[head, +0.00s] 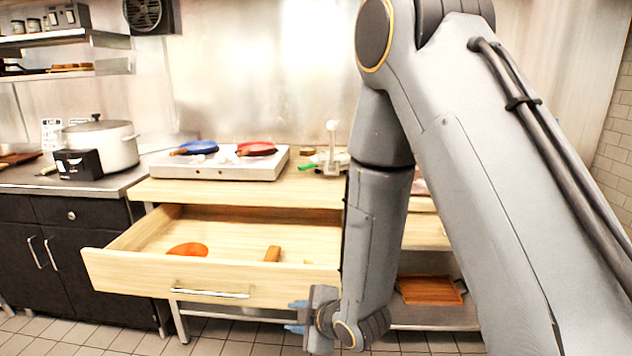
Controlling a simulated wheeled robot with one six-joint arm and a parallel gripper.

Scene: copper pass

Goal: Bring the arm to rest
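My gripper (295,316) is low in front of the open drawer (130,277), just below and right of its handle. Its two blue fingers point left and show apart, with nothing visible between them. My grey arm (480,170) fills the right side of the view, folded down from the top, and hides part of the counter and drawer. From this view I cannot tell how far the gripper is from the drawer front.
The pulled-out drawer holds an orange item (187,249) and a wooden piece (272,254). On the counter stand a white stove (215,170) with a blue pan (198,147) and a red pan (256,149). A white pot (112,150) is left. A brown board (430,290) lies on the lower shelf.

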